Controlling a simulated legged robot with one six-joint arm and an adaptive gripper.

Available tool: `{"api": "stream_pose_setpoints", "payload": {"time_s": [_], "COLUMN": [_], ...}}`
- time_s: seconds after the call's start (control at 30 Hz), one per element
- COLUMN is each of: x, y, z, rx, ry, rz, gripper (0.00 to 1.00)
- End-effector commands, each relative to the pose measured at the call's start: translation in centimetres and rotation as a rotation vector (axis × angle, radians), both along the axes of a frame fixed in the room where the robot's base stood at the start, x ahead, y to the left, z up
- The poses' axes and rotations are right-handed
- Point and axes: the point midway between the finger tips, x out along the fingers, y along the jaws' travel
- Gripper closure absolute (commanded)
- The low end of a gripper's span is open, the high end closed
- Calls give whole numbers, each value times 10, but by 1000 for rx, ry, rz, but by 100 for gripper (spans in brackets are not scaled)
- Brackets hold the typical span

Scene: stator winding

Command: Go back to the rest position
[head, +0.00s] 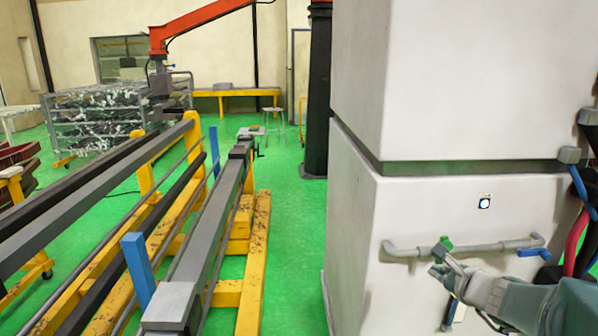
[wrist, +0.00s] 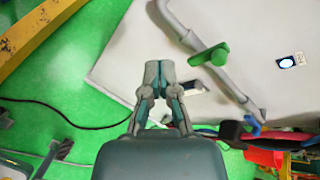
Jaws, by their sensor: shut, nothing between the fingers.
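My gripper (head: 446,262) is at the lower right in the head view, in front of the white machine cabinet (head: 350,230). In the wrist view my gripper (wrist: 159,72) points up the picture, its fingertips together with nothing between them. A grey pipe (head: 470,246) runs along the cabinet face close to the gripper. A green valve handle (wrist: 209,55) sits on the pipe, just right of the fingertips in the wrist view. The handle also shows in the head view (head: 443,244), right by the fingertips. I cannot tell whether they touch.
Yellow and grey rails (head: 205,215) with blue posts stand on the green floor at left. A red arm (head: 195,22) hangs over a rack (head: 95,115) behind. Hoses (head: 580,230) hang at the right edge. Green floor (head: 300,230) is clear between rails and cabinet.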

Motion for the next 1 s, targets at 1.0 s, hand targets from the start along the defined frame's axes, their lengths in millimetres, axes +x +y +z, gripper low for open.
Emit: {"api": "stream_pose_setpoints", "payload": {"time_s": [1.0], "x": [-247], "y": [164], "z": [0], "rx": [-1722], "ry": [141], "rz": [1533], "gripper": [100]}}
